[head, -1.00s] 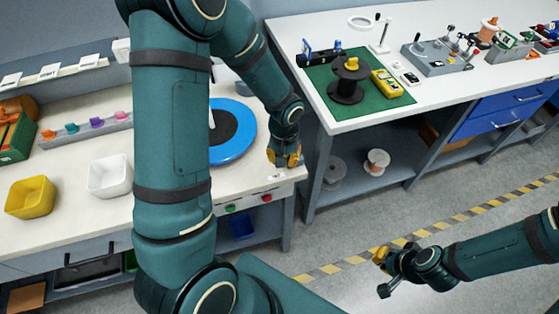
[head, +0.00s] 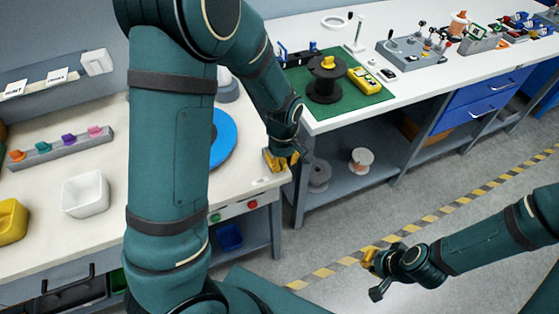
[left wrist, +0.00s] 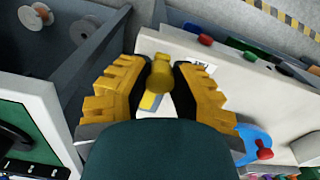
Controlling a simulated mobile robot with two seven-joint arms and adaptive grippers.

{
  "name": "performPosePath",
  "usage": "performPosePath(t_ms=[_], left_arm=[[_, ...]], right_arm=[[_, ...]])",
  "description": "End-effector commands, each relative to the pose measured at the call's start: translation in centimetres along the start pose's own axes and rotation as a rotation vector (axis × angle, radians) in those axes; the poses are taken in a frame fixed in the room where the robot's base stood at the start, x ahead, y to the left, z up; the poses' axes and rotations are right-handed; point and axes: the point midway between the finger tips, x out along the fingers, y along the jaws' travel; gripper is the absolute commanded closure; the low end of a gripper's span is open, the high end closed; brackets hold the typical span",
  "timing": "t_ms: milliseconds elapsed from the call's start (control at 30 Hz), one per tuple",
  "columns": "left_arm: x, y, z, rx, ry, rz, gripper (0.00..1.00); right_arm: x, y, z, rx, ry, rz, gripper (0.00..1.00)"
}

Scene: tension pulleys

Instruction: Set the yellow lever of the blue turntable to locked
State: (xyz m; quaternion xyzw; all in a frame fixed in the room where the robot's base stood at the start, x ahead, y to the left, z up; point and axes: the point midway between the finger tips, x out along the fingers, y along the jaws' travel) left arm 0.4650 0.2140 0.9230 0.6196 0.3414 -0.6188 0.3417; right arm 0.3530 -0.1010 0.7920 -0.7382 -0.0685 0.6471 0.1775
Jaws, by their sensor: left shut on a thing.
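The blue turntable (head: 222,138) lies on the left workbench in the head view, largely hidden behind my left arm. Its blue rim also shows at the lower right of the left wrist view (left wrist: 257,137). My left gripper (head: 281,160) is at the bench's right end. In the left wrist view its yellow fingers (left wrist: 158,88) are shut on a yellow lever (left wrist: 160,75), whose knob shows between them. The lever's base is mostly hidden. My right gripper (head: 371,274) hangs over the floor, away from the benches; its finger opening is unclear.
A white bin (head: 85,193) and a yellow bin (head: 11,222) stand on the left bench, with a rack of coloured knobs (head: 62,146) behind. The right bench holds a green mat (head: 366,99) with a black spool (head: 326,88). Open floor lies in front.

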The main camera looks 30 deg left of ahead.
Motion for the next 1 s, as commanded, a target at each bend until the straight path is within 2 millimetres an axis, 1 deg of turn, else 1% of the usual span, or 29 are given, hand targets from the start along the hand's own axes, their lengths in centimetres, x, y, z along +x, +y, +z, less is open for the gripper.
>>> performPosePath(t_ms=[233, 567, 600, 633, 667, 1000], left_arm=[[0.14, 0.07, 0.17, -0.03, -0.003, -0.004, 1.0], [0.16, 0.1, 0.19, -0.03, -0.003, -0.004, 1.0], [0.16, 0.1, 0.19, -0.029, -0.003, -0.004, 0.62], [0.15, 0.1, 0.18, -0.029, -0.003, -0.004, 0.52], [0.14, 0.11, 0.17, -0.029, -0.003, -0.004, 0.43], [-0.11, 0.17, 0.07, -0.029, -0.001, -0.001, 0.43]], right_arm=[[-0.03, -0.01, -0.05, 0.0, 0.001, 0.0, 1.0], [-0.02, 0.0, -0.05, 0.0, 0.001, 0.0, 1.0], [-0.02, 0.0, -0.05, 0.0, 0.001, 0.0, 1.0], [-0.02, 0.0, -0.05, 0.0, 0.001, 0.0, 1.0], [-0.02, 0.0, -0.05, 0.0, 0.001, 0.0, 1.0], [-0.04, -0.02, -0.05, 0.0, 0.001, 0.0, 1.0]])
